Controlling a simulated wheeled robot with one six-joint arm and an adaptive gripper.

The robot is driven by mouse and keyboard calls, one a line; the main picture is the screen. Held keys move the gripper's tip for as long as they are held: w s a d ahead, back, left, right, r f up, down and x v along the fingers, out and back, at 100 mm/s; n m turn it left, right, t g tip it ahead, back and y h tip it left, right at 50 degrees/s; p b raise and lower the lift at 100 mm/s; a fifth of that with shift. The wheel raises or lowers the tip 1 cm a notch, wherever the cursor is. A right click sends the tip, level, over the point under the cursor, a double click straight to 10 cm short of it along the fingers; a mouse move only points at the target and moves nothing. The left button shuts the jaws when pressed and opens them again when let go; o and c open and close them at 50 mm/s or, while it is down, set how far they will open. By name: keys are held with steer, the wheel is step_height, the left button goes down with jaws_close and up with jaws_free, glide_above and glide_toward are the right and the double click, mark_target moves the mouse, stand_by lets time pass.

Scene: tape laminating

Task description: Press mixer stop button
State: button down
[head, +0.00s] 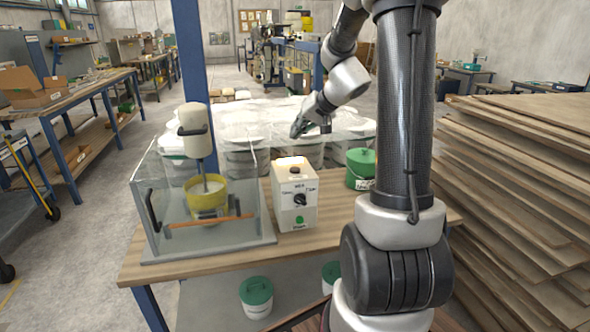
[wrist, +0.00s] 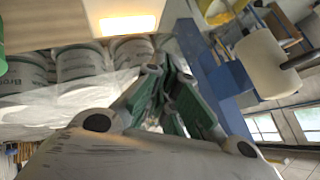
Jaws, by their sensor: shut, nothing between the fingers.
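The white control box (head: 297,205) stands on the workbench beside the mixer enclosure. Its front has a dark round button (head: 295,169) near the top, a black knob (head: 300,199) in the middle and a green button (head: 299,219) low down. The lettering is too small to read, so I cannot tell which is the stop button. The box's top glows; a bright panel (wrist: 128,22) also shows in the wrist view. The mixer (head: 195,130) hangs over a yellow bucket (head: 208,196). My gripper (head: 297,131) is shut and empty, above and behind the box, apart from it.
A clear enclosure (head: 165,205) surrounds the mixer on the left. Several white tubs (head: 245,150) sit behind the workbench (head: 345,225). Stacked boards (head: 520,190) are at right. Bare bench lies in front of the box.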

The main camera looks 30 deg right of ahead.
steer(key=shift+f, duration=5.15)
steer(key=shift+r, duration=0.9)
steer(key=shift+r, duration=2.5)
